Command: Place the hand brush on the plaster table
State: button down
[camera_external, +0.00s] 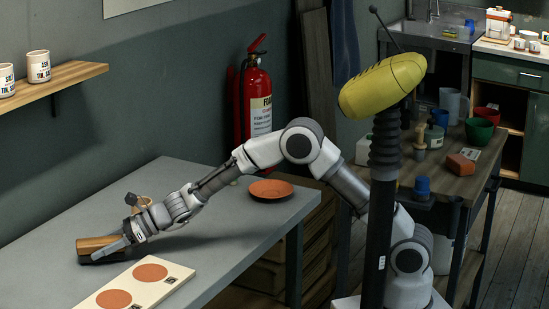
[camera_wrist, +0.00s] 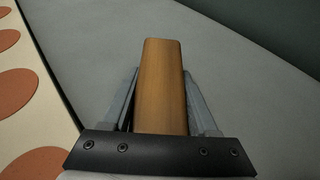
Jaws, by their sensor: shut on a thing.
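The hand brush (camera_external: 98,243) has a brown wooden body with a dark underside, at the left of the external view. My gripper (camera_external: 122,241) is shut on it, low over the grey table (camera_external: 225,225). I cannot tell whether the brush touches the tabletop. In the wrist view the wooden body (camera_wrist: 160,85) runs lengthwise between the two fingers of my gripper (camera_wrist: 161,78), pointing away from me. The bristles are hidden there. I cannot tell from the pictures whether this grey table is the plaster table.
A pale board with terracotta discs (camera_external: 131,286) lies beside the brush. A terracotta dish (camera_external: 270,190) sits at the table's far end, and a small tan cup (camera_external: 142,202) stands behind my gripper. A dark worktable (camera_external: 455,180) with mugs and pots stands right. The grey table's middle is clear.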

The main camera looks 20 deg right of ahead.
aim_at(86, 241)
notch_tip(86, 241, up, 3)
jog(key=shift+r+p, duration=0.2)
jog(key=shift+p, duration=0.5)
jog(key=w+d+r+p, duration=0.3)
jog(key=w+d+r, duration=0.3)
jog(key=d, duration=0.3)
jog(key=shift+w+d+r+p, duration=0.25)
jog(key=shift+w+r+p, duration=0.1)
jog(key=shift+w, duration=0.3)
